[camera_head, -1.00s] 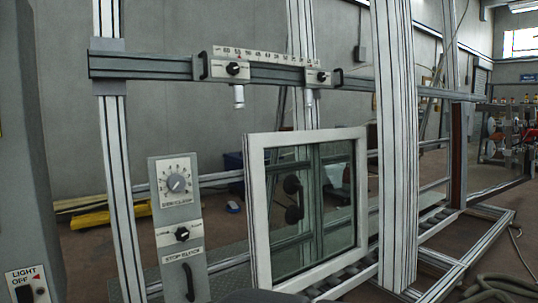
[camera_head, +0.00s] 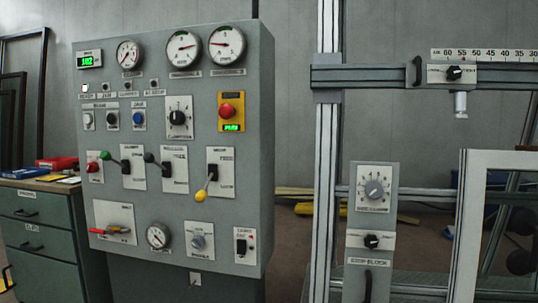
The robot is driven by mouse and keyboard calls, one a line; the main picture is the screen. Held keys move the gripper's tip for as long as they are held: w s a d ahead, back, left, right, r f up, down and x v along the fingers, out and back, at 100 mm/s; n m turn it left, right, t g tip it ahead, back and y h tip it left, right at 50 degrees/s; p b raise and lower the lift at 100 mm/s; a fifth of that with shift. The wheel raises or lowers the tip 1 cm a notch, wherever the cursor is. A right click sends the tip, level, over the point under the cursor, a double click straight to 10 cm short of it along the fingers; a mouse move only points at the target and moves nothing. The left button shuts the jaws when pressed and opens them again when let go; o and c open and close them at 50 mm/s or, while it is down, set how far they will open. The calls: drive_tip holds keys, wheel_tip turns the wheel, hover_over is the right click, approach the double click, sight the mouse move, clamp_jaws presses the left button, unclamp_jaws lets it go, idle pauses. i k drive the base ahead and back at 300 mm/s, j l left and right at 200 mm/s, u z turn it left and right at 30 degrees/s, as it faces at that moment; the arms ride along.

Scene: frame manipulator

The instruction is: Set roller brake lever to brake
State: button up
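A grey control cabinet (camera_head: 205,220) carries several levers in its middle row. The lever with a yellow knob (camera_head: 201,195) sits on a white plate (camera_head: 225,192) at the right; its handle points down and left. A lever with a green knob (camera_head: 105,155) and one with a black knob (camera_head: 149,158) are further left, with handles pointing up and left. The small labels are too blurred to read surely, so I cannot tell which lever is the roller brake. My gripper is not in view.
Gauges (camera_head: 183,47) and a red button on a yellow box (camera_head: 230,111) are above the levers. A green drawer bench (camera_head: 45,235) stands at the left. The aluminium frame post (camera_head: 325,150) and stop-block panel (camera_head: 375,210) are at the right.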

sight(149, 157)
drive_tip(key=u, duration=1.1)
